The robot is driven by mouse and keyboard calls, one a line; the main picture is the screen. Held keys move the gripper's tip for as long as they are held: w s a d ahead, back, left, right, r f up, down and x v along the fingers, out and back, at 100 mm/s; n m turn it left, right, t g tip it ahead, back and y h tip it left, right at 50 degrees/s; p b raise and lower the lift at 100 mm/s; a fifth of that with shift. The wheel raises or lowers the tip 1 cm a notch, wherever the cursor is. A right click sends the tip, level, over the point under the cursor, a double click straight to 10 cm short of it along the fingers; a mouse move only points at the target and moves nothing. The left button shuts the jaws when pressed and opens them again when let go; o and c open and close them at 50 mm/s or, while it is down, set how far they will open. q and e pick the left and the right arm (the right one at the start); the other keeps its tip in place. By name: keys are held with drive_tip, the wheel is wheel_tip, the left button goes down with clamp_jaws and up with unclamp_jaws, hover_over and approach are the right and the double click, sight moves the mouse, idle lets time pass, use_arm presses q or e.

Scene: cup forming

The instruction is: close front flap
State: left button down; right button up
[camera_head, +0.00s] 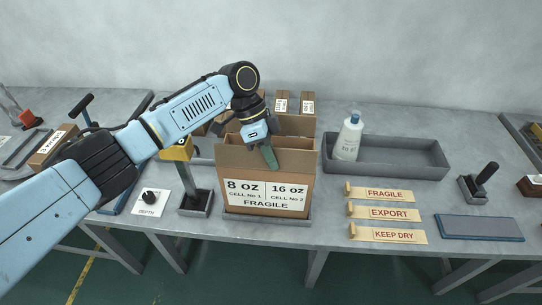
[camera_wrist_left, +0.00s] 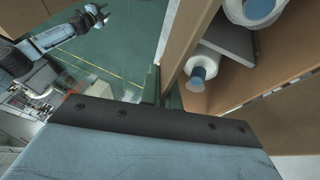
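The brown carton (camera_head: 228,180) stands upright at the table's front edge, with a white label reading 8 OZ, 16 OZ and FRAGILE. Its upper front panel, seemingly the front flap (camera_head: 232,158), stands raised. My left gripper (camera_head: 268,157) points down at this panel's top edge, its green tips overlapping it. In the left wrist view a brown panel (camera_wrist_left: 187,35) runs down to the green fingers (camera_wrist_left: 164,92), seemingly between them; whether they grip it is unclear. White bottles with blue caps (camera_wrist_left: 197,75) show inside the carton. My right gripper (camera_wrist_left: 95,17) is small in the left wrist view.
A grey tray (camera_head: 400,155) with a white bottle (camera_head: 348,137) is right of the carton. Several label strips (camera_head: 387,214) and a blue pad (camera_head: 478,227) lie in front. A yellow-headed device (camera_head: 178,150) stands close on the left. Smaller cartons (camera_head: 281,105) are behind.

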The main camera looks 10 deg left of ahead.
use_arm(q)
drive_tip(key=shift+w+g, duration=0.15)
drive_tip(key=shift+g, duration=0.35)
drive_tip(key=c, duration=1.6)
unclamp_jaws()
drive_tip(key=shift+c, duration=0.2)
drive_tip(key=b+v, duration=0.2)
drive_tip(key=v, duration=1.1)
drive_tip(key=shift+r, duration=0.2)
